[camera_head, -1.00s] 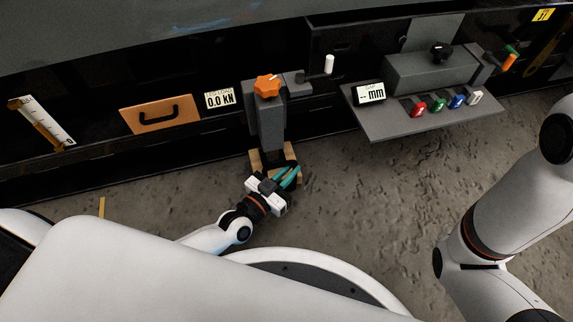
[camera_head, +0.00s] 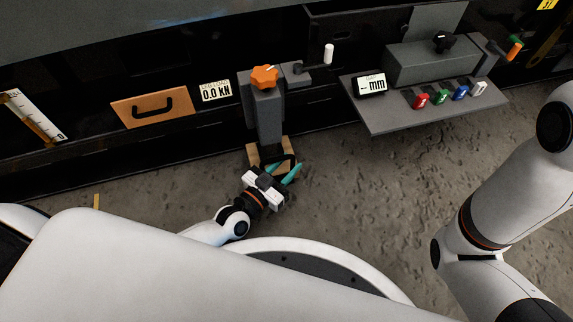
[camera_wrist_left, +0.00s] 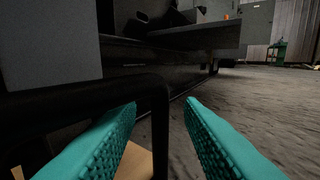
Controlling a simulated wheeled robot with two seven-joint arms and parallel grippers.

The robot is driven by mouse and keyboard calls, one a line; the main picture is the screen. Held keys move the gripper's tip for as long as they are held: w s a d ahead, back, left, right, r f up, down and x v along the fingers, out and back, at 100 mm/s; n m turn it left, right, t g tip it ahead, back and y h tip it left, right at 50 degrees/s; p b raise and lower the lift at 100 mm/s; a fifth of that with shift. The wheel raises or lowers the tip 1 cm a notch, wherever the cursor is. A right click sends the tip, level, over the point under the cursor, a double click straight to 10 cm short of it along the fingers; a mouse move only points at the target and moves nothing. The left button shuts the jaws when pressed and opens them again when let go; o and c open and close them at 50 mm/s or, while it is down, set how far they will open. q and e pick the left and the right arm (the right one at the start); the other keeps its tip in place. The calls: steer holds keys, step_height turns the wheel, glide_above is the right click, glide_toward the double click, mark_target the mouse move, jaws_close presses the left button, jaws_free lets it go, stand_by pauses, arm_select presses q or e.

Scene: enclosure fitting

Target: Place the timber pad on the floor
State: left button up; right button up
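The timber pad (camera_head: 254,157) is a light wooden block with a black handle. It appears to lie on the floor at the foot of the grey leg with the orange knob (camera_head: 263,77). I cannot tell whether the leg touches it. My left gripper (camera_head: 282,170) is at the pad's near side, its teal fingers spread. In the left wrist view the fingers (camera_wrist_left: 161,107) are apart, with the black handle (camera_wrist_left: 160,120) upright between them and the pad's wood (camera_wrist_left: 136,164) below. The left gripper partly hides the pad. My right gripper is out of view; only its arm shows.
A grey shelf (camera_head: 430,118) with a "mm" display (camera_head: 371,85) and several coloured knobs juts out at right. An orange panel with a black handle (camera_head: 152,107) and a "0.0 kN" display (camera_head: 216,91) are on the dark wall. The floor (camera_head: 360,190) to the right is clear.

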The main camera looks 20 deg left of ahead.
arm_select(q)
steer(key=shift+r, duration=0.15)
steer(key=p+v, duration=0.5)
steer(key=v, duration=0.7)
steer(key=shift+p, duration=0.4)
